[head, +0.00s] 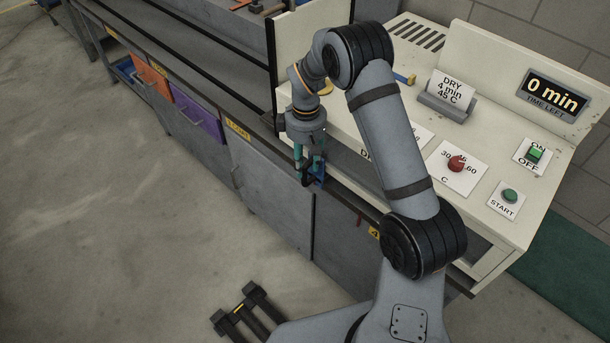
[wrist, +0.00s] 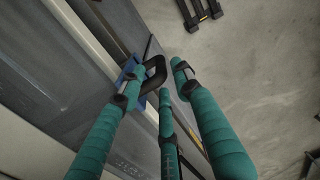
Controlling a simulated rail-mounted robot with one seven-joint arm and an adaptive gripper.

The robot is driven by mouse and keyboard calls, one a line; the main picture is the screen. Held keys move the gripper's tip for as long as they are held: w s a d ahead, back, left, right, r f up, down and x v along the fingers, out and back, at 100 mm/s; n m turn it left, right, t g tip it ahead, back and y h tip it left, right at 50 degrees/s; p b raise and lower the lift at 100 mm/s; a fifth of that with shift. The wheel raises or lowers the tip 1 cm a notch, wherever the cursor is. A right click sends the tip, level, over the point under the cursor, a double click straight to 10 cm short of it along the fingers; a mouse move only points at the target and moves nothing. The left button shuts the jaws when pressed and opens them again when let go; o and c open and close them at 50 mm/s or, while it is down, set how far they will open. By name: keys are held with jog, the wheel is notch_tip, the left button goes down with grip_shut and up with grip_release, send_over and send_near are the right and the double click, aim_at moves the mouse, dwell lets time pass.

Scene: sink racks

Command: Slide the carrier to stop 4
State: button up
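The carrier is a small blue piece (head: 319,172) on the rail along the counter's front edge, partly hidden by my gripper. In the wrist view, the blue carrier (wrist: 127,75) shows behind a finger, with a black loop handle (wrist: 157,70) sticking out from it. My gripper (head: 309,168), with teal fingers, is at the carrier. In the wrist view, its fingers are spread and the handle lies between them, with a gap to the right finger. I cannot tell whether the left finger touches the handle. A yellow label with a 4 (head: 374,232) is further right along the front.
Another yellow label (head: 238,130) is left of the carrier, above a grey cabinet door. Orange (head: 155,82) and purple (head: 198,116) drawers are further left. A cream machine with controls (head: 456,163) stands behind the rail.

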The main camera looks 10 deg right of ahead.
notch_tip(320, 180, up, 6)
jog(key=shift+r, duration=0.15)
dwell(0.4)
notch_tip(320, 180, down, 12)
jog(key=shift+f, duration=0.1)
dwell(0.4)
jog(key=shift+s, duration=0.1)
